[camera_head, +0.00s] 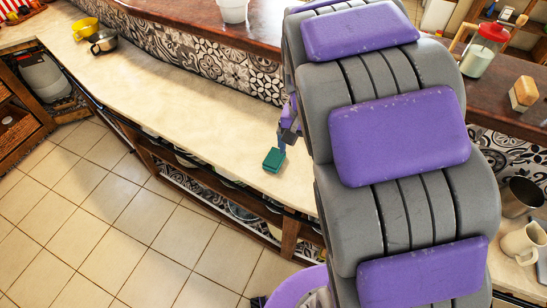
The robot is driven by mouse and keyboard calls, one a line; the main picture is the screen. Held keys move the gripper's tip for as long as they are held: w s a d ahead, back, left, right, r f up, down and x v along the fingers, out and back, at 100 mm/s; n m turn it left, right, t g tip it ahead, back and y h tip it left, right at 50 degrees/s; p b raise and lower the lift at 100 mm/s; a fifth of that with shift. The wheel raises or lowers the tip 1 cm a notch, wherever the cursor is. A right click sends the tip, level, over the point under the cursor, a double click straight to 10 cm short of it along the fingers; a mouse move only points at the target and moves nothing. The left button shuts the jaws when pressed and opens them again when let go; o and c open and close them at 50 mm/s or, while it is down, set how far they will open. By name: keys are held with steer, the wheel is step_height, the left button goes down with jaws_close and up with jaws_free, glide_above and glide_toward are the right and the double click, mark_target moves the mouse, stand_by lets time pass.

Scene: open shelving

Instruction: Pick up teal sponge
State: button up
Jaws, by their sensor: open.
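The teal sponge (273,160) is a small block on the pale counter (195,108), near its front edge. My gripper (284,139) shows just above and to the right of the sponge. It is open, and its lower end reaches close to the sponge's top right. I cannot tell whether it touches the sponge. My large grey and purple arm covers much of the gripper and the counter to the right.
Yellow (86,28) and metal (102,41) cups stand at the counter's far left. A raised wooden ledge (180,19) with a patterned tile face runs behind. The counter left of the sponge is clear.

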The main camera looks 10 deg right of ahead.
steer(key=w+f+m, duration=0.1)
steer(key=w+f, duration=0.4)
steer(key=w, duration=0.7)
steer(key=m, duration=0.1)
glide_above(274, 157)
step_height(274, 157, down, 6)
steer(key=shift+t, duration=0.4)
steer(key=f, duration=0.4)
steer(key=f+b, duration=0.1)
steer(key=f, duration=0.3)
steer(key=f+b, duration=0.1)
steer(key=f, duration=0.3)
steer(key=shift+w+d+f, duration=0.1)
steer(key=shift+d+f, duration=0.25)
steer(key=f, duration=0.1)
steer(key=f+b, duration=0.1)
steer(key=f, duration=0.3)
steer(key=shift+a+b, duration=0.3)
steer(key=shift+b, duration=0.1)
steer(key=c, duration=1.2)
steer(key=shift+o, duration=0.2)
steer(key=shift+r, duration=0.1)
